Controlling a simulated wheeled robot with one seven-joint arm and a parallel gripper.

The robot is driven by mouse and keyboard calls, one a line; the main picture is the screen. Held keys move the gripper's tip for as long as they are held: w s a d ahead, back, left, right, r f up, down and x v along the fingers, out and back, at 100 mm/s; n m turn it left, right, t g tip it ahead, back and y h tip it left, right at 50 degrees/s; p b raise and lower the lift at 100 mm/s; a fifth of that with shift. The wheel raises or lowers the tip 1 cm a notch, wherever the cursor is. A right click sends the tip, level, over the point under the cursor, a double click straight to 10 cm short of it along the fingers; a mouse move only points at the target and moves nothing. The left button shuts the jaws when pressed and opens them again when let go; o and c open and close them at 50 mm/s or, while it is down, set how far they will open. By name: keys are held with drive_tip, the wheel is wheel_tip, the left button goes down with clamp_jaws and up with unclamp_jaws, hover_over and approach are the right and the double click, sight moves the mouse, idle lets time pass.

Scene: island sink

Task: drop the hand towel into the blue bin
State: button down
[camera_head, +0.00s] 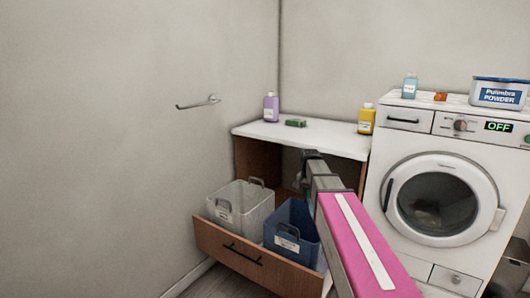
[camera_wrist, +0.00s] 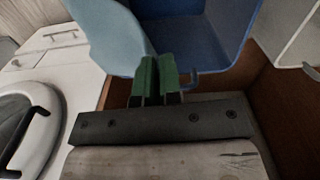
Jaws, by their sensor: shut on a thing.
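The blue bin (camera_head: 292,233) stands in the pulled-out drawer, to the right of a white bin. Its dark inside shows in the wrist view (camera_wrist: 205,32). My gripper (camera_wrist: 157,78) has its green fingertips pressed close together at the near edge of the blue bin. A smooth pale blue sheet (camera_wrist: 105,28), which looks like the hand towel, hangs beyond and to the left of the fingertips and overlaps the bin's left side. The grip point itself is hard to see. In the head view my arm hides the fingertips, and I cannot make out the towel there.
The white bin (camera_head: 238,207) sits in the wooden drawer (camera_head: 240,257). The white counter (camera_head: 300,136) is above, with a purple bottle (camera_head: 271,107) and yellow bottle (camera_head: 366,119). The washing machine (camera_head: 440,203) stands close on the right. An empty towel rail (camera_head: 198,103) is on the wall.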

wheel_tip(320, 180, down, 5)
drive_tip(key=shift+r, duration=0.1)
idle(0.3)
unclamp_jaws()
idle(0.6)
drive_tip(key=shift+r, duration=2.75)
drive_tip(key=shift+r, duration=0.1)
wheel_tip(320, 180, up, 11)
drive_tip(key=shift+f, duration=0.2)
